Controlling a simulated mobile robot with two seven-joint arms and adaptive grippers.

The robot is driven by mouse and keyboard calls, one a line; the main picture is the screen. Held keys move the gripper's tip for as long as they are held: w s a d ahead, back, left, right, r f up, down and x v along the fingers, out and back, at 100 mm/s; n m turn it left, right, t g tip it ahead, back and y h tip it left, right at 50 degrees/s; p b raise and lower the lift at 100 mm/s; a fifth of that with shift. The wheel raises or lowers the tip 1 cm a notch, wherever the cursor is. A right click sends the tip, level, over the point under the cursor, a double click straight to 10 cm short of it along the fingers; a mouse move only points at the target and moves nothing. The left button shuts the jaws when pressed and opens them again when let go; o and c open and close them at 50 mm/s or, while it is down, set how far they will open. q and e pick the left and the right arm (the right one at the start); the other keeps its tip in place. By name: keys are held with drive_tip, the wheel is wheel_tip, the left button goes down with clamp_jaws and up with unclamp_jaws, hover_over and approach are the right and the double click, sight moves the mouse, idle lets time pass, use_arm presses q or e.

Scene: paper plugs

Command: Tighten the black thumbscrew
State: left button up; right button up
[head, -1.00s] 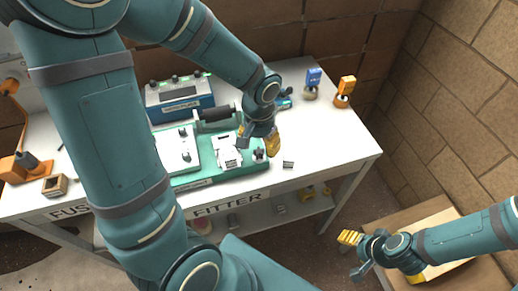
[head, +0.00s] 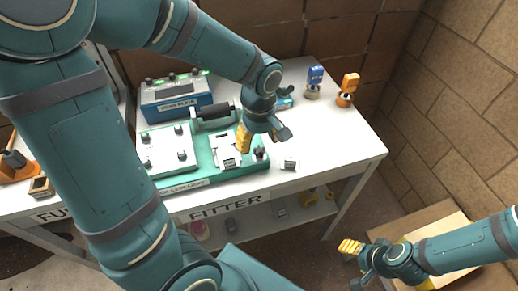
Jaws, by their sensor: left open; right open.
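A small black thumbscrew (head: 259,154) stands at the right end of the green fixture (head: 227,171), beside a white block (head: 226,150). My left gripper (head: 263,139) is open just above it, with its yellow-padded finger to the left and its grey finger to the right. The thumbscrew shows below and between the fingers, and I see no contact.
A blue instrument box (head: 178,101) stands behind the fixture. A small labelled piece (head: 289,163) lies near the table's front edge. Blue (head: 313,82) and orange (head: 347,88) tools stand at the back right. The table's right part is clear. The cardboard box (head: 440,217) is on the floor.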

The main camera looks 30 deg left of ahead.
sight(259, 149)
use_arm(q)
drive_tip(key=shift+f, duration=0.15)
drive_tip(key=shift+f+b, duration=1.75)
drive_tip(key=shift+f, duration=0.15)
clamp_jaws()
